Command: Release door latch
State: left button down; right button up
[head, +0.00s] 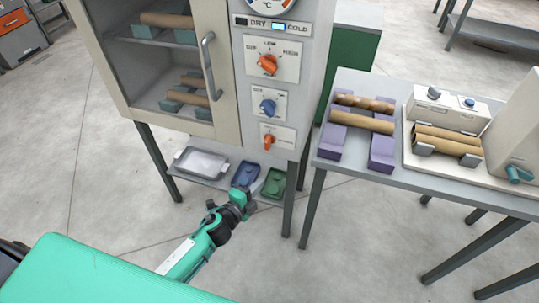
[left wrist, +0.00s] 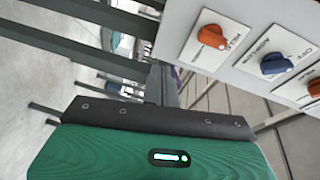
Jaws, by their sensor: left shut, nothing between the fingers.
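The cabinet door (head: 218,45) has a glass pane and a grey bar handle (head: 207,65), and looks closed. On the panel to its right are a large orange knob (head: 267,63), a blue knob (head: 267,106) and a small orange lever knob (head: 269,139); its label is too small to read. My left gripper (head: 242,192) is shut and empty, below the panel near the shelf. My right gripper is not in view.
A low shelf under the cabinet holds a grey tray (head: 201,162), a blue tray (head: 247,173) and a green tray (head: 274,184). A side table (head: 340,172) at right carries purple cradles (head: 381,154) with wound tubes and a white machine (head: 447,109). Cabinet legs stand close by.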

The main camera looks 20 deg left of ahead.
pick_arm(q)
jog(key=r, duration=0.2)
jog(key=d+r+m, duration=0.1)
jog(key=r+m+h, duration=0.1)
jog(key=r, duration=0.1)
jog(key=shift+w+d+r+t, duration=0.15)
jog(key=shift+d+r+t, duration=0.15)
jog(key=shift+t, duration=0.1)
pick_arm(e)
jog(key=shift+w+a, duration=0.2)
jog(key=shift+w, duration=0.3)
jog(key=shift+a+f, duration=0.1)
